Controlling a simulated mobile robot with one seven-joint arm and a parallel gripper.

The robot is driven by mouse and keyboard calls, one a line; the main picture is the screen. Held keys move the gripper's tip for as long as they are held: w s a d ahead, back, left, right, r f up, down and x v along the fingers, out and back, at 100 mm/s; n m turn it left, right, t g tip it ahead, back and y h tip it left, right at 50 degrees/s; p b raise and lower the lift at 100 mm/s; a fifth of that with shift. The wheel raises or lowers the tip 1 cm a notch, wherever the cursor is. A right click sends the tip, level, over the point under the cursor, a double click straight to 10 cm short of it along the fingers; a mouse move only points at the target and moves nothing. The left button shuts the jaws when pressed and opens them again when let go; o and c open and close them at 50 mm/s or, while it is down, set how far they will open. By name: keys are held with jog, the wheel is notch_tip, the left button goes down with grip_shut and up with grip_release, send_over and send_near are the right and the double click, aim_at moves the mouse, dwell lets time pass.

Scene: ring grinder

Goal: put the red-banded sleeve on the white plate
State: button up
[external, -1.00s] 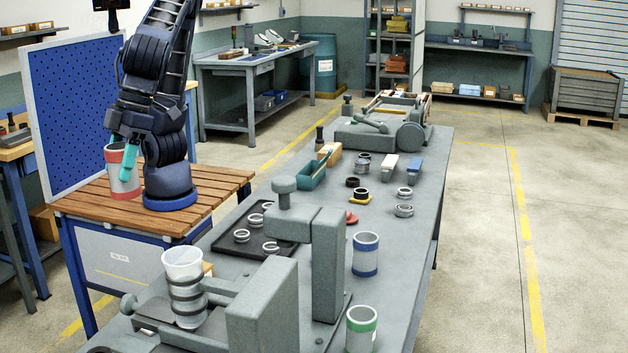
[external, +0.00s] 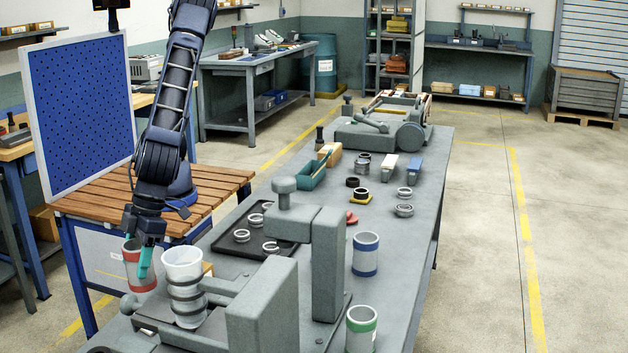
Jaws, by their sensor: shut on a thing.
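The red-banded sleeve (external: 135,280) is a grey-white cylinder with red bands, seen at the lower left. My gripper (external: 146,262) has teal fingertips and is shut on the sleeve's wall at its right side. The sleeve is roughly upright, in front of the wooden-topped bench and left of the ringed stack with the white cup. Whether it hangs clear or touches anything below cannot be told. I cannot make out a white plate for certain in this view.
A clear-white cup (external: 182,260) tops a ringed stack in the grey clamp fixture (external: 262,312), close right of the sleeve. A blue-banded sleeve (external: 365,255) and a green-banded sleeve (external: 361,330) stand on the grey table. A black tray (external: 240,243) holds several rings.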

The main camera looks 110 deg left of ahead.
notch_tip(320, 180, down, 10)
jog(key=shift+r, duration=0.15)
dwell(0.4)
jog(key=o, duration=1)
jog(key=shift+c, duration=0.2)
